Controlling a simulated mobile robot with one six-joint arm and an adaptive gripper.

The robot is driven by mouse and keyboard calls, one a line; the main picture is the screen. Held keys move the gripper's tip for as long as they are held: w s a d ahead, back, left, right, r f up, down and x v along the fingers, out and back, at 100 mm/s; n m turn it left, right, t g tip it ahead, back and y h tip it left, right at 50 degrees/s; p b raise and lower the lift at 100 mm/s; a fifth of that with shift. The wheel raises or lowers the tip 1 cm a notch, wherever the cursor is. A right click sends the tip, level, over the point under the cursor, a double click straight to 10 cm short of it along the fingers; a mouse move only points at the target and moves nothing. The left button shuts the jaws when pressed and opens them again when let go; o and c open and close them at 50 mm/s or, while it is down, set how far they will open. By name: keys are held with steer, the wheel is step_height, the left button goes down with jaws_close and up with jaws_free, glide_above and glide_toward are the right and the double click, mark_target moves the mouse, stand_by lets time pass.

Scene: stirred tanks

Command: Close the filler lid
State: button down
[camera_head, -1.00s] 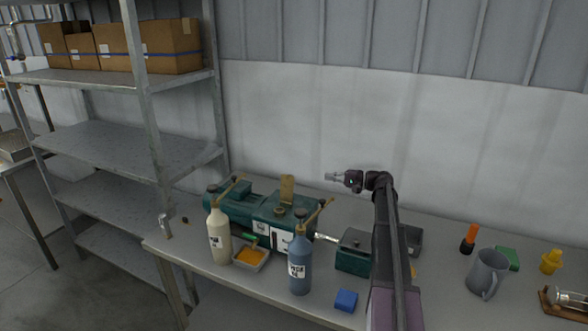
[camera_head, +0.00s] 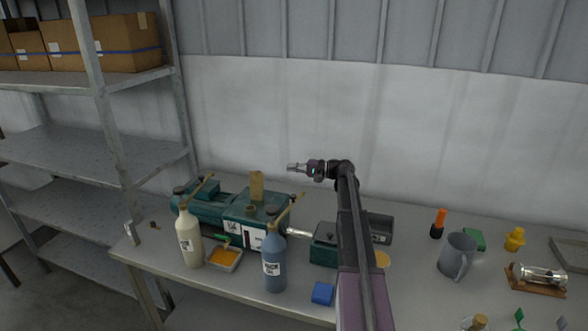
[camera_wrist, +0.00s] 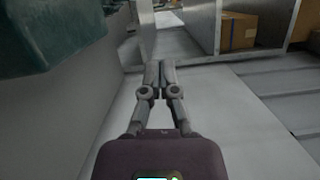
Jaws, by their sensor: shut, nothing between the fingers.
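The filler lid (camera_head: 257,187) is a tan flat plate. It stands upright, open, on top of the green gear housing (camera_head: 238,208) of the machine on the bench. My gripper (camera_head: 291,167) is in the air to the right of the lid and a little higher in the picture, apart from it. Its fingers point left. In the wrist view my gripper (camera_wrist: 159,66) has its two fingers together with nothing between them. The lid cannot be made out in the wrist view.
A cream bottle (camera_head: 190,240) and a blue bottle (camera_head: 274,262) stand in front of the machine, with an orange-filled tray (camera_head: 211,261) between them. A blue block (camera_head: 322,293) and a grey jug (camera_head: 457,254) are to the right. Metal shelving (camera_head: 115,145) stands left.

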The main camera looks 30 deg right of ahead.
mark_target(258, 184)
steer(key=x, duration=0.8)
steer(key=shift+s+a+r, duration=0.1)
steer(key=shift+s+a, duration=0.6)
steer(key=shift+s, duration=0.05)
steer(key=shift+s+a+r, duration=0.15)
steer(key=shift+s+a, duration=0.55)
steer(key=shift+s+a+r+p, duration=0.1)
steer(key=shift+a+p, duration=0.15)
steer(key=shift+p, duration=0.25)
